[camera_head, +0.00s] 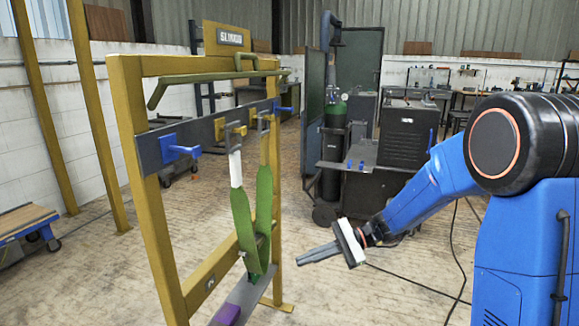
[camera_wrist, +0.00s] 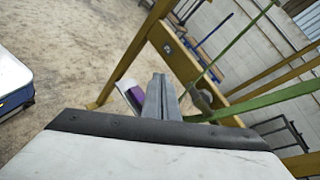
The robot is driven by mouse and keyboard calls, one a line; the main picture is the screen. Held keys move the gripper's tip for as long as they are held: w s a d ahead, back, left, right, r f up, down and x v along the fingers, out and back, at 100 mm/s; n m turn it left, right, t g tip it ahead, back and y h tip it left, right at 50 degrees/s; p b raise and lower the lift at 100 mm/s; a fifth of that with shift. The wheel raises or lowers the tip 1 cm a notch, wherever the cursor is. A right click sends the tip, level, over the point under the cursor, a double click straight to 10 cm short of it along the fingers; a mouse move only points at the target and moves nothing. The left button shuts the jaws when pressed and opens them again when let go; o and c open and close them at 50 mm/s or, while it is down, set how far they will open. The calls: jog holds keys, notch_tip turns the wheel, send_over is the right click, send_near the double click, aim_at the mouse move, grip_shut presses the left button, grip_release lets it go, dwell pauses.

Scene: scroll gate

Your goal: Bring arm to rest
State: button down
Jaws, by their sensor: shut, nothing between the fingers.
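My gripper (camera_head: 320,253) is at the end of my blue arm, to the right of a yellow gate frame in the head view. Its fingers are together and empty, pointing left toward the gate. In the wrist view, my gripper (camera_wrist: 161,98) shows its two grey fingers side by side. The yellow gate (camera_head: 153,190) stands upright to the left, with a gap to the fingertips. A green strap (camera_head: 263,205) with a white upper part hangs from its grey crossbar (camera_head: 205,130).
Blue hooks (camera_head: 180,150) stick out from the crossbar. A purple block (camera_head: 227,314) lies on the grey lower plate (camera_head: 245,295). A dark machine cart (camera_head: 375,180) stands behind. Black cables (camera_head: 452,250) lie on the floor at the right. Open floor (camera_head: 330,295) is below my gripper.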

jog(key=s+d+r+n+t+h, duration=0.2)
jog(key=s+d+n+h, duration=0.3)
jog(key=s+d, duration=0.7)
jog(key=s+d+r+n+t+h, duration=0.1)
jog(key=s+d+n+t+h, duration=0.4)
jog(key=s+d+h, duration=0.4)
jog(key=s+d, duration=0.3)
jog(key=s, duration=0.3)
jog(key=shift+s+r, duration=0.2)
jog(key=shift+r, duration=0.15)
